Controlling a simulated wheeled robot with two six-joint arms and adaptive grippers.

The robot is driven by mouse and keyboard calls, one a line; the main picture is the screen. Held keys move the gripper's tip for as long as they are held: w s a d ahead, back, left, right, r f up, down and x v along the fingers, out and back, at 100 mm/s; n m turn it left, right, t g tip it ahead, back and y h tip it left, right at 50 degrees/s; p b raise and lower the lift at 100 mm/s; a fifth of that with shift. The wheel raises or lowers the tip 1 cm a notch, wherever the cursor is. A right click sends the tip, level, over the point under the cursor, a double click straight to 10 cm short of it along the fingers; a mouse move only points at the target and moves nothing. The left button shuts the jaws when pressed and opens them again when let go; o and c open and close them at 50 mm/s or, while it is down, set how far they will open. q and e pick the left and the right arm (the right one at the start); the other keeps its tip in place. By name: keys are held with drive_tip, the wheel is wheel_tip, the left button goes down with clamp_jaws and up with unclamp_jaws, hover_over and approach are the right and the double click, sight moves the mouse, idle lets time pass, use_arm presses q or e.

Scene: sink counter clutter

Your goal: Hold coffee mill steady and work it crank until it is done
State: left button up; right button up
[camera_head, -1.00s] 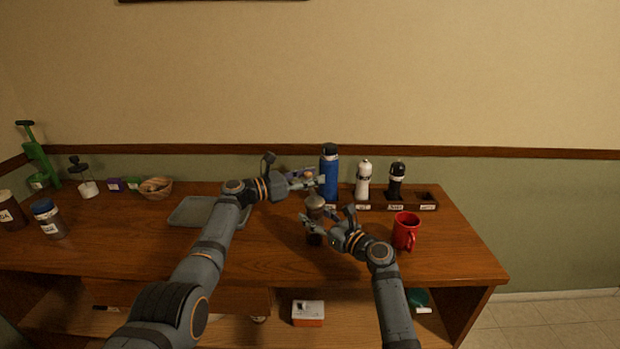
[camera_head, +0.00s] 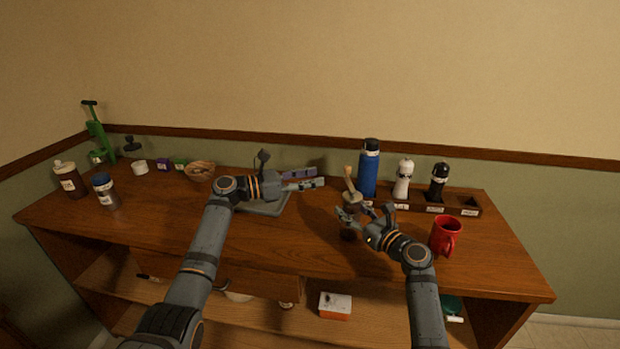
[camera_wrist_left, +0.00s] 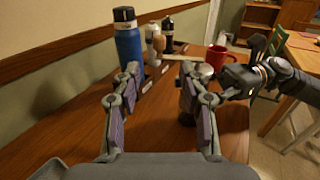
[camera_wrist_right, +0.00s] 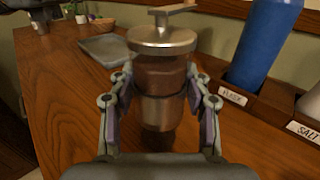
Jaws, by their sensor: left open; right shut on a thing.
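My right gripper (camera_head: 362,216) is shut around the mill's body. In the right wrist view the mill (camera_wrist_right: 160,78) sits between both fingers; its crank arm points right and the knob is cut off by the top edge. My left gripper (camera_head: 319,178) is open and empty, left of the knob and apart from it. In the left wrist view the mill's lid (camera_wrist_left: 205,71) and the crank show just beyond the open fingers.
A blue bottle (camera_head: 368,170), a white salt mill (camera_head: 403,180) and a black mill (camera_head: 438,184) stand in a labelled rack behind. A red mug (camera_head: 445,236) is at right. A grey tray (camera_head: 265,208) lies under my left wrist. Jars and a basket (camera_head: 200,171) stand far left.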

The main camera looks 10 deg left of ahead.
use_arm(q)
drive_tip(key=shift+c, duration=0.5)
drive_tip(key=shift+f, duration=0.1)
drive_tip(key=shift+c, duration=1.1)
drive_tip(key=s+m+y, duration=0.1)
drive_tip(key=f+m+t, duration=0.1)
drive_tip(key=m, duration=0.1)
drive_tip(key=s+f+m+y, duration=0.1)
drive_tip(key=m, duration=0.1)
drive_tip(key=shift+s+a+f+t+y, duration=0.1)
drive_tip(key=shift+s+a+t+y, duration=0.1)
drive_tip(key=shift+s+t+y, duration=0.15)
clamp_jaws()
drive_tip(key=m+t+y, duration=0.2)
drive_tip(key=m+t, duration=0.2)
drive_tip(key=m, duration=0.4)
approach(345, 172)
drive_tip(key=x, duration=0.7)
drive_tip(key=shift+a, duration=0.1)
drive_tip(key=shift+w+m+g+h, duration=0.15)
drive_tip(key=shift+m+g+h, duration=0.2)
drive_tip(key=shift+m+g, duration=0.15)
